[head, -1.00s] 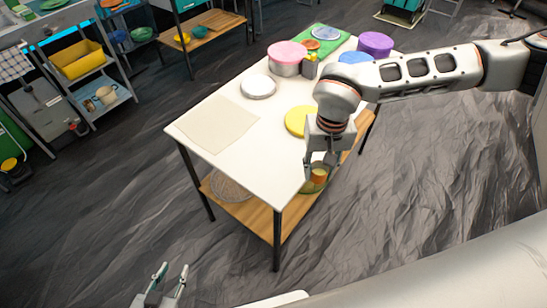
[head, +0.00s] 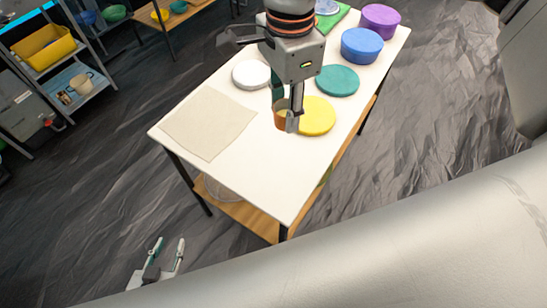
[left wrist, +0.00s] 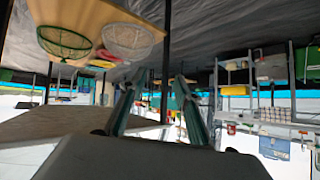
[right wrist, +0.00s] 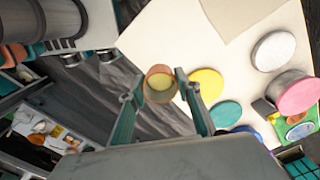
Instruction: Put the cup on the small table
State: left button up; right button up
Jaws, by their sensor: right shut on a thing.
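The brown-orange cup (head: 280,119) with a yellowish inside is between the fingers of my right gripper (head: 286,112), over the white top of the small table (head: 255,165). I cannot tell if its base touches the table. In the right wrist view the cup (right wrist: 160,70) sits between the two fingertips, its open end facing the camera. The fingers hide part of the cup in the head view. My left gripper (head: 164,258) is open and empty, low in front of the table; its parted fingers also show in the left wrist view (left wrist: 155,88).
A yellow disc (head: 318,117) lies just right of the cup. A teal disc (head: 338,80), a blue round box (head: 361,45), a purple one (head: 381,20) and a white dish (head: 250,74) stand farther back. A beige cloth (head: 208,125) covers the left part. The front corner is clear.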

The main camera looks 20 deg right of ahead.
notch_tip(320, 180, down, 14)
jog(key=shift+s+f+b, duration=0.1)
jog(key=shift+b, duration=0.3)
jog(key=shift+f, duration=2.55)
jog(key=shift+f+b, duration=0.15)
jog(key=shift+b, duration=0.15)
jog(key=o, duration=0.8)
jog(key=shift+o, duration=0.2)
